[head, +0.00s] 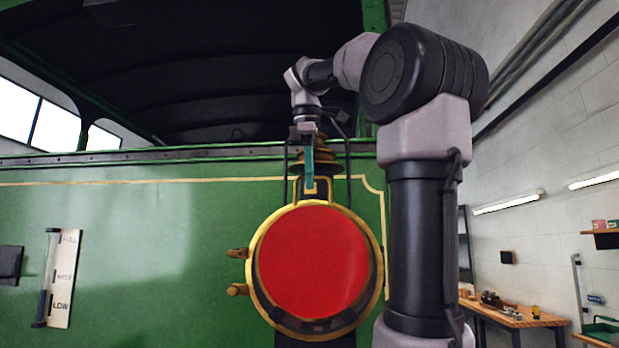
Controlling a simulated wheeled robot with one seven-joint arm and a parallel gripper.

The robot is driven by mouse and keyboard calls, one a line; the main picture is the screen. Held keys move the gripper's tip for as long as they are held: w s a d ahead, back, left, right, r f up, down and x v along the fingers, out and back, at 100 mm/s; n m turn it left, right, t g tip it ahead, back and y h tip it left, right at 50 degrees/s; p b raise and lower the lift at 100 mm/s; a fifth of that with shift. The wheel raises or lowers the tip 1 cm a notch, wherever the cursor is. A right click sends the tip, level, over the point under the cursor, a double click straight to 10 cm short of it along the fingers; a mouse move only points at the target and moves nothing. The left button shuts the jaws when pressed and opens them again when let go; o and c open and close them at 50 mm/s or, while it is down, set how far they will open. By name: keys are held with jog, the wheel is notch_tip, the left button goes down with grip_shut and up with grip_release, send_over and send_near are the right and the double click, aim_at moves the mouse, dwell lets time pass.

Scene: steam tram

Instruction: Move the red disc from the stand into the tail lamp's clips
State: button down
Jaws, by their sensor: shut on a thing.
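The red disc (314,262) hangs upright, face towards me, at the tail lamp (377,275). It covers most of the round opening inside the brass rim. A dark crescent shows below and to the right of the disc, with small dark clip-like parts (320,326) at the bottom. I cannot tell whether the disc touches the clips or hangs just in front of them. My gripper (309,186) points down from above, its teal fingers shut at the disc's top, by a squared brass loop (327,186). The stand is not in view.
The lamp is on the green tram panel (150,215). Two brass knobs (237,290) stick out on its left. A water gauge (58,278) is at far left. My arm fills the space right of the lamp. A wooden workbench (515,318) stands at back right.

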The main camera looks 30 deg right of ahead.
jog(key=shift+f, duration=0.75)
dwell(0.8)
jog(key=shift+c, duration=1.8)
grip_release()
jog(key=shift+r, duration=0.1)
jog(key=shift+r, duration=2.85)
jog(key=shift+s, duration=0.1)
